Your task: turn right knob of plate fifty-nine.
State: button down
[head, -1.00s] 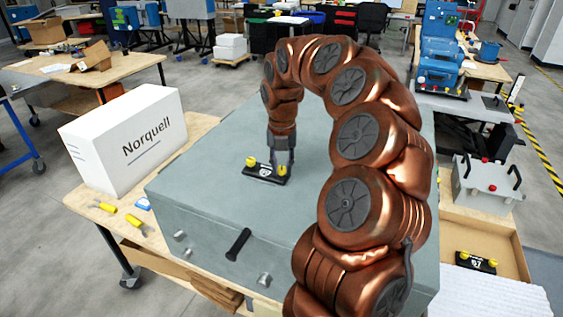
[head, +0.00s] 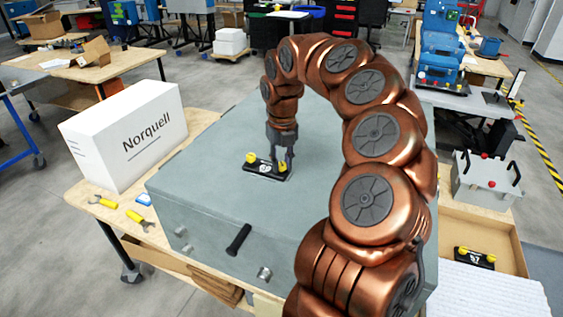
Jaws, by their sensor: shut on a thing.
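The black plate (head: 258,170) lies on top of the grey metal case (head: 205,190). Its white number reads like 59, though it is small. A yellow left knob (head: 250,158) stands uncovered at its left end. My gripper (head: 283,165) points down over the plate's right end and is shut on the yellow right knob (head: 283,167). The fingers partly hide this knob.
A white Norquell box (head: 140,130) stands left of the case, with yellow-handled tools (head: 138,220) in front of it. Another black plate with yellow knobs (head: 475,258) lies in an open box at the right. A black handle (head: 238,240) is on the case's front.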

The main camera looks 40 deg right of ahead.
aim_at(281, 164)
jog(key=shift+f, duration=0.1)
jog(key=c, duration=0.9)
grip_release()
jog(key=shift+c, duration=0.2)
jog(key=shift+w+a+r, duration=0.1)
jog(key=shift+r, duration=3.6)
jog(key=shift+r, duration=0.1)
